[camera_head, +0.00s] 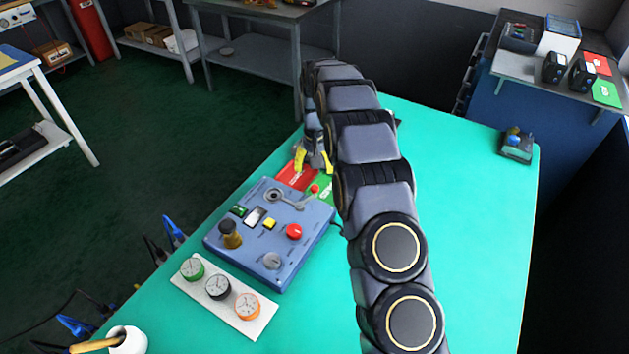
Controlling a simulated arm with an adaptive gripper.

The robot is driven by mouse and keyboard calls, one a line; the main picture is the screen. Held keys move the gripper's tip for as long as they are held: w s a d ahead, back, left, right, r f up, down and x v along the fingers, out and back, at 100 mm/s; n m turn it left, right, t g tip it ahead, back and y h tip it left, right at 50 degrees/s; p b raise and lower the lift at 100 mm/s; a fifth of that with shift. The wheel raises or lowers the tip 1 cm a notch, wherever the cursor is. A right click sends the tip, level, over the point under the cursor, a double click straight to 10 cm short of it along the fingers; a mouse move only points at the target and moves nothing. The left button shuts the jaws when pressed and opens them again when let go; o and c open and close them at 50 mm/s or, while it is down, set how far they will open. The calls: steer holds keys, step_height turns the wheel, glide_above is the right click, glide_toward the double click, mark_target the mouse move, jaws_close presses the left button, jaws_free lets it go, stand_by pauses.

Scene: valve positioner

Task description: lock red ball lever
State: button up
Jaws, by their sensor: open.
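The red ball (315,188) tips a grey lever (292,201) on the blue control box (255,278). The lever runs to the right from a round grey pivot (273,195) near the box's far edge. My gripper (313,164) has its yellow fingertips apart, with nothing seen between them. It appears just beyond the red ball in the picture; its height above the table is hard to judge. My arm comes in from the lower right and hides part of the gripper and the table behind it.
The box also carries a red button (294,231), a yellow button (269,223), a dark knob (230,236) and a grey dial (272,260). A red card (295,175) and a green card (323,192) lie behind it. A gauge plate (216,303) lies in front.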

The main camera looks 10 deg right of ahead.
mark_target(315, 186)
step_height(315, 186, up, 4)
steer(key=shift+r, duration=0.15)
stand_by(0.4)
steer(key=s+a+r+n, duration=0.1)
steer(key=s+r, duration=0.4)
steer(key=s, duration=0.5)
steer(key=s+a+r+n+g, duration=0.15)
steer(key=s+r, duration=0.35)
steer(key=s, duration=0.5)
steer(key=s+a+r, duration=0.2)
steer(key=s+r, duration=0.2)
steer(key=s, duration=0.5)
steer(key=s+f+n, duration=0.1)
steer(key=s, duration=1.2)
steer(key=shift+f, duration=0.15)
steer(key=shift+a, duration=0.1)
